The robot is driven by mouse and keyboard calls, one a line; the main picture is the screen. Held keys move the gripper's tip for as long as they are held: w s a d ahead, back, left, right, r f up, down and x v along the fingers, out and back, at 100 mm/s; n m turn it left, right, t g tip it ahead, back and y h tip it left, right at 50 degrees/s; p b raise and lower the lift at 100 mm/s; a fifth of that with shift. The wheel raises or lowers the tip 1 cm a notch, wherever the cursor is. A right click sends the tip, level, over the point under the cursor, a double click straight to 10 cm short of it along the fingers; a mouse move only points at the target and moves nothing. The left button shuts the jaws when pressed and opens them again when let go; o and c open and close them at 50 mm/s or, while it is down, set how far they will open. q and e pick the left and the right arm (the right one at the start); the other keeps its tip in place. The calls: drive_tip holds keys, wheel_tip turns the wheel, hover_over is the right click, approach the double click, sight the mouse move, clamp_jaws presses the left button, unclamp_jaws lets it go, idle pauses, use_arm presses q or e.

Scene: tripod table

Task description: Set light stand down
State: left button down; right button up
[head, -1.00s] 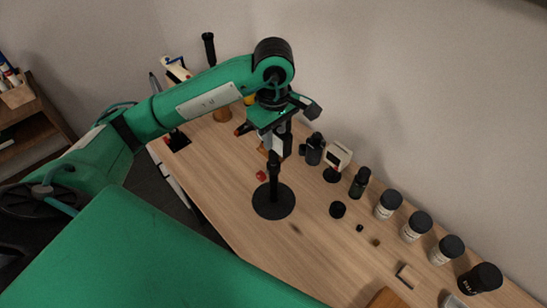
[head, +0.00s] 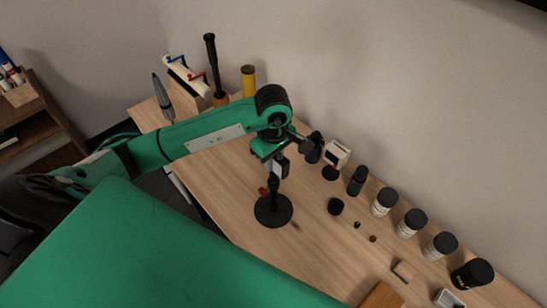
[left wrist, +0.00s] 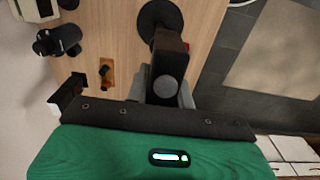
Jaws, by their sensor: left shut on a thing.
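The light stand has a black round base (head: 273,211) and a short dark upright post, near the left part of the wooden table. The base is on or very close above the tabletop; I cannot tell whether it touches. My left gripper (head: 277,168) is shut on the upper part of the stand, above the base. In the left wrist view the stand's dark head (left wrist: 168,62) lies between the fingers of the left gripper (left wrist: 165,90), with the round base beyond. My right gripper is not in view.
The wooden table (head: 315,250) has clear room in front of the base. A yellow cylinder (head: 248,80) stands at the back left.

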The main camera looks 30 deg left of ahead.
use_arm(q)
drive_tip(key=c, duration=1.6)
unclamp_jaws()
drive_tip(key=shift+f, duration=0.2)
drive_tip(key=shift+c, duration=0.2)
drive_tip(key=o, duration=0.4)
drive_tip(key=shift+w, duration=0.1)
drive_tip(key=shift+o, duration=0.2)
drive_tip(key=shift+r, duration=0.1)
drive_tip(key=shift+r+b, duration=0.45)
drive_tip(key=shift+r, duration=0.05)
wheel_tip(320, 180, up, 9)
drive_tip(key=b, duration=0.3)
drive_tip(key=shift+f, duration=0.15)
drive_tip(key=shift+r, duration=1.1)
